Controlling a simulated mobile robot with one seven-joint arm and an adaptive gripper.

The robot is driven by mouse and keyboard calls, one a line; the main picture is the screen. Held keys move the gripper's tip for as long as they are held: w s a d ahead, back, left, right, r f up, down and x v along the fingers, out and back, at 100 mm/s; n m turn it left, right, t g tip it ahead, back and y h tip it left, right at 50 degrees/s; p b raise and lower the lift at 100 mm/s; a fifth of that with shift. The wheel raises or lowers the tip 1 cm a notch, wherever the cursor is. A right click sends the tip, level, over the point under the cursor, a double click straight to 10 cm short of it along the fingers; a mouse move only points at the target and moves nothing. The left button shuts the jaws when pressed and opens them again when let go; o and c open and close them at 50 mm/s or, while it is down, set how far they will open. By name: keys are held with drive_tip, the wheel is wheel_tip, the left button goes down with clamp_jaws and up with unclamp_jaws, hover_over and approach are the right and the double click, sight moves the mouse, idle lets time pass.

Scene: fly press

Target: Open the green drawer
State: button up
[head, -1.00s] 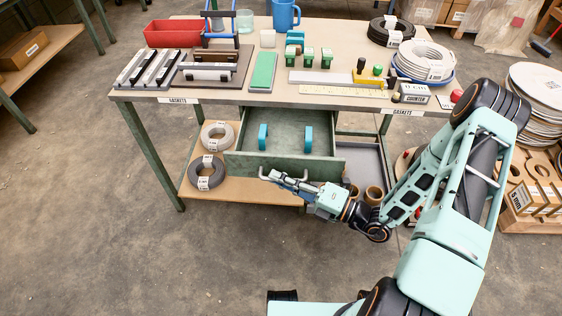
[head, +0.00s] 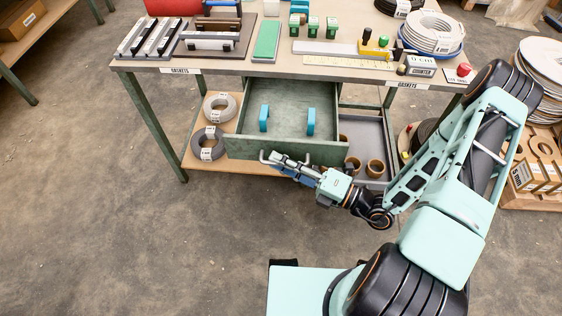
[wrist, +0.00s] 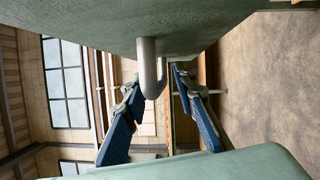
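The green drawer (head: 240,147) stands well out from under the workbench. Its inside shows two blue upright pieces, one at the left (head: 264,118) and one at the right (head: 311,122). The drawer's grey bar handle (head: 264,157) is on its front, partly hidden by my gripper (head: 285,164). In the wrist view the handle (wrist: 151,70) comes down from the drawer front (wrist: 130,30). The fingers of my gripper (wrist: 154,88) lie on both sides of the handle, close against it; exact contact is hard to see.
The workbench top (head: 225,65) carries gaskets, a green strip (head: 267,41), blocks and cable coils. Below, wire rings (head: 208,143) lie on a shelf at left and brown rolls (head: 375,168) sit in a grey tray at right. Floor in front is clear.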

drive_tip(key=v, duration=1.2)
idle(0.5)
